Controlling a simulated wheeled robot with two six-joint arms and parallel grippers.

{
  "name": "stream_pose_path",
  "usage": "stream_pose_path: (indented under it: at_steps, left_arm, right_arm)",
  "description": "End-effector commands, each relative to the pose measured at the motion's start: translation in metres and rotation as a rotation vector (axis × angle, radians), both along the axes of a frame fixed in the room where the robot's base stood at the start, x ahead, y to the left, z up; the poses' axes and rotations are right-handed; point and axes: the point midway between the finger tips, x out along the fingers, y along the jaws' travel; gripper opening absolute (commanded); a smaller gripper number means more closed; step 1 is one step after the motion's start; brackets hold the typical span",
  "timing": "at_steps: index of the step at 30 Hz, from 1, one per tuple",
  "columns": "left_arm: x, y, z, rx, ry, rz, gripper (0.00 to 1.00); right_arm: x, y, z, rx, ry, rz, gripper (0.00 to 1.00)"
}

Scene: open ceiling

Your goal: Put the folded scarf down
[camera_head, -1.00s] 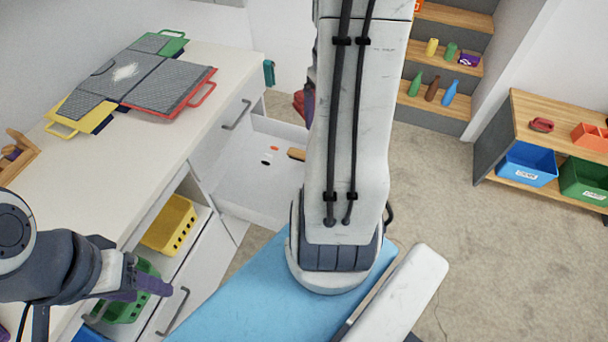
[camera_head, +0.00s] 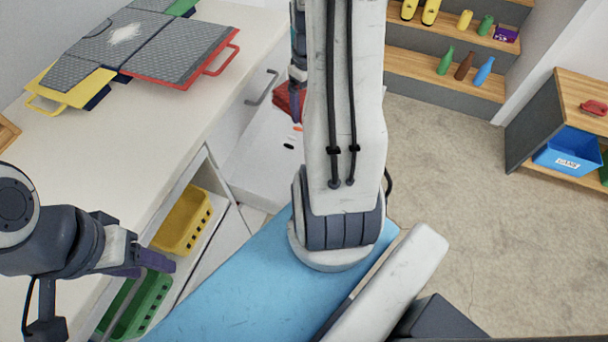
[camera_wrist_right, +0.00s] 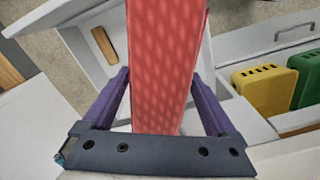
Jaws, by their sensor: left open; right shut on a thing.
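The folded scarf (camera_wrist_right: 165,65) is red with a pale spotted pattern. In the right wrist view it stands as a flat strip between the two purple fingers of my right gripper (camera_wrist_right: 166,95), which is shut on it. Its far end runs out of the top of that view. In the head view only a small red part of the scarf (camera_head: 288,97) shows beside my right arm, which hides the rest. My left gripper (camera_head: 150,262) is open and empty, beside the counter's front at lower left.
An open white drawer (camera_head: 262,150) lies beside my right arm; the wrist view shows a wooden piece (camera_wrist_right: 104,45) there. Yellow (camera_head: 183,220) and green (camera_head: 138,303) baskets sit in the cabinet. Grey panels (camera_head: 182,45) lie on the white counter (camera_head: 120,150), whose front part is clear.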

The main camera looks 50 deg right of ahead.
Motion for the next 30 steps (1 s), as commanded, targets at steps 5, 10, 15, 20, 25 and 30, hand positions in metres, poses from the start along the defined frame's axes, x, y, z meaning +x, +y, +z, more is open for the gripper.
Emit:
stream_pose_path:
  at_steps: [5,10,15,20,25,30]
  left_arm:
    - [0.0,0.0,-0.077,0.0,0.0,0.0,0.55]
    - [0.0,0.0,-0.127,0.0,0.0,0.0,0.55]
    - [0.0,0.0,-0.16,0.0,0.0,0.0,0.55]
    - [0.0,0.0,-0.172,-0.001,-0.001,0.0,0.55]
    - [0.0,0.0,-0.181,-0.001,-0.001,0.0,0.55]
    - [0.0,0.0,-0.189,-0.001,-0.001,0.0,0.55]
  right_arm:
    - [0.02,0.014,-0.107,0.002,0.002,0.144,0.29]
    - [0.035,0.029,-0.183,0.002,0.001,0.274,0.29]
    - [0.046,0.042,-0.236,0.001,-0.001,0.37,0.29]
    - [0.051,0.048,-0.257,0.0,-0.002,0.417,0.29]
    - [0.05,0.05,-0.285,0.002,0.001,0.428,0.29]
    - [0.05,0.05,-0.314,0.002,0.0,0.427,0.29]
